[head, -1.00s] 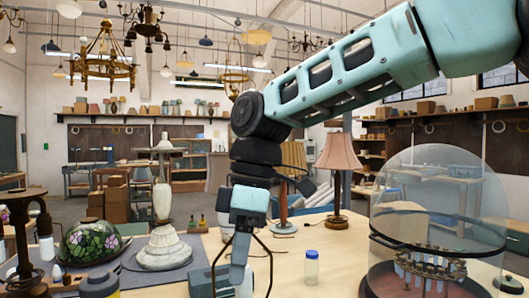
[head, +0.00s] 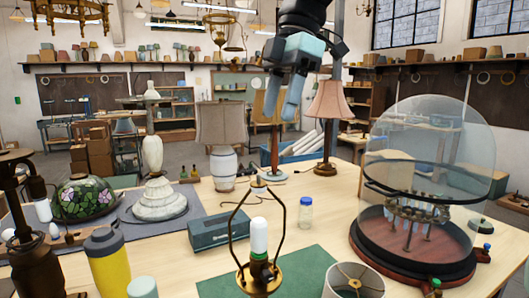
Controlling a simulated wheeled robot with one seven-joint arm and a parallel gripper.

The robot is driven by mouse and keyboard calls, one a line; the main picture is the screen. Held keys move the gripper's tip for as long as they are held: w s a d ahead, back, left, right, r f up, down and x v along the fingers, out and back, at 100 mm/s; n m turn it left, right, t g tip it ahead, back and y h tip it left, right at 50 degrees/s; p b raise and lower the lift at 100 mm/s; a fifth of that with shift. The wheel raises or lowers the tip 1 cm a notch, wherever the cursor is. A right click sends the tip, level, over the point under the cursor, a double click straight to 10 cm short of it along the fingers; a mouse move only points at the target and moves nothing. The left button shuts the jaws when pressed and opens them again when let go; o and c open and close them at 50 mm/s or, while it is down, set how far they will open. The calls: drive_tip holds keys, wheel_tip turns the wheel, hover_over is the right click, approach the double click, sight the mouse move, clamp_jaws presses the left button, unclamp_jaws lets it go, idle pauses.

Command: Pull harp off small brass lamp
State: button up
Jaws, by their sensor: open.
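The small brass lamp (head: 260,281) stands at the bottom centre of the head view, its base cut off by the frame edge. A white bulb (head: 259,237) stands upright in its socket. The dark wire harp (head: 231,222) loops up around the bulb, with both legs reaching down to the socket. My gripper (head: 281,113) hangs above and farther back in the picture, fingers pointing down. It is open and empty, apart from the harp.
A green mat (head: 215,287) lies under the lamp. A glass dome (head: 425,140) stands at right.

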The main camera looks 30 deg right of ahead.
sight(259, 182)
drive_tip(key=p+x, duration=0.3)
drive_tip(key=x, duration=1.4)
drive_tip(key=shift+f, duration=0.25)
drive_tip(key=c, duration=1.1)
drive_tip(key=shift+r, duration=0.15)
drive_tip(key=shift+r+p, duration=5.9)
drive_tip(key=shift+r, duration=2.8)
